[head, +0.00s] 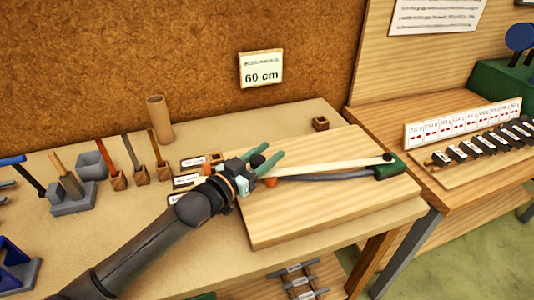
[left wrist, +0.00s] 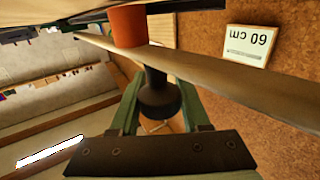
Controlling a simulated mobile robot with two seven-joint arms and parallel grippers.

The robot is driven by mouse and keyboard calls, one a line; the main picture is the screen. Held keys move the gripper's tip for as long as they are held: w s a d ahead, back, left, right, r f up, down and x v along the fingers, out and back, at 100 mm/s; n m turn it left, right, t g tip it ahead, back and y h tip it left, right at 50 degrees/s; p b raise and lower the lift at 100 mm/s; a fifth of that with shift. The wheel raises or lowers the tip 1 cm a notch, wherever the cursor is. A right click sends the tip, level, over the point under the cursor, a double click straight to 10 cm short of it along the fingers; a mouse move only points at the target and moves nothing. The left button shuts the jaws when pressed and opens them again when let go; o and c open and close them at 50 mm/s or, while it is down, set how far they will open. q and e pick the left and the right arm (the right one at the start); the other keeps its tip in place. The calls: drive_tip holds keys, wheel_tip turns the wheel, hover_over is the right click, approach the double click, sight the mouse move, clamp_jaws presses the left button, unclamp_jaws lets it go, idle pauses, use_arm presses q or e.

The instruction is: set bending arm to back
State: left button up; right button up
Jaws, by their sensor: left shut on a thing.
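The bending arm (head: 330,167) is a long pale bar over a wooden board (head: 310,215). Its right end meets a dark pivot (head: 388,157) at a green block (head: 391,170). Its left end reaches my left gripper (head: 270,156), which is shut on a black knob (head: 257,160) there. In the left wrist view the black knob (left wrist: 160,95) sits between the green fingers, close to the bar (left wrist: 210,75). An orange cylinder (left wrist: 128,26) is beside the bar; it also shows in the head view (head: 270,182). A dark grey strip (head: 335,177) lies along the bar's near side.
Several label cards (head: 187,180) lie left of the board, partly hidden by my arm. Tools in wooden holders (head: 141,174) and a cardboard tube (head: 159,119) stand behind. A small wooden box (head: 320,124) sits beyond the board. A "60 cm" sign (head: 261,68) hangs on the wall.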

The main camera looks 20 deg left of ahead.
use_arm(q)
clamp_jaws()
idle(0.5)
